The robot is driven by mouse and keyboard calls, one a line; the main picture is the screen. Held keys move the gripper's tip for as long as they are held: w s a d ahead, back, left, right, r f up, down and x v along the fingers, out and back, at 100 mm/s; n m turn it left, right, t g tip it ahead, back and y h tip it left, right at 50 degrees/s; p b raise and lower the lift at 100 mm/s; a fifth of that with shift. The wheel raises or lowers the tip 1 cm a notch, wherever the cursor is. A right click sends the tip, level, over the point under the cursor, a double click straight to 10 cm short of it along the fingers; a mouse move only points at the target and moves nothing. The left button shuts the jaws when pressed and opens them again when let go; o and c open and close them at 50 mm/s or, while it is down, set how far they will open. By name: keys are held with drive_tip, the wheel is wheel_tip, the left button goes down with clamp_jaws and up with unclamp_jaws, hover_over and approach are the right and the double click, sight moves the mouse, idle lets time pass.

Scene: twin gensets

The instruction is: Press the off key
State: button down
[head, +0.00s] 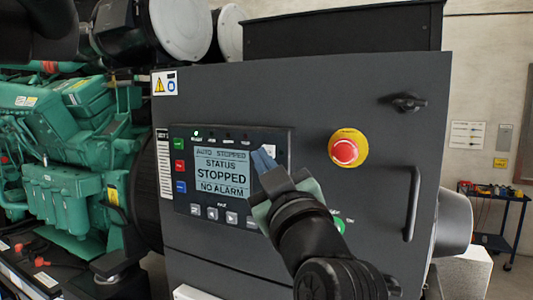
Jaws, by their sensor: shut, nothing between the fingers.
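The control panel (236,134) is set in the dark grey cabinet front. Its lit screen (222,172) reads "AUTO STOPPED", "STATUS STOPPED", "NO ALARM". Down its left side are a green key (178,144), a red key (180,166) and a blue key (180,187). Their lettering is too small to read, so I cannot tell which is the off key. My gripper (263,159) is shut and empty, in front of the panel's right side, right of the screen. It hides most of the keys there. Whether its tips touch the panel is unclear.
A red emergency stop button (345,152) on a yellow ring sits right of my gripper. A door handle (413,203) and a black latch (408,103) stick out further right. A green engine (70,150) stands at left, a tool cart (492,215) at far right.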

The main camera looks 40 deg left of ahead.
drive_tip(key=shift+w+b, duration=0.3)
drive_tip(key=shift+w, duration=0.15)
idle(0.5)
drive_tip(key=shift+s, duration=0.1)
drive_tip(key=shift+s+d, duration=0.15)
drive_tip(key=shift+s, duration=0.65)
drive_tip(key=s, duration=0.3)
drive_tip(key=s+d, duration=0.1)
drive_tip(key=s, duration=0.1)
drive_tip(key=shift+s+d, duration=0.2)
drive_tip(key=shift+s, duration=0.2)
idle(0.6)
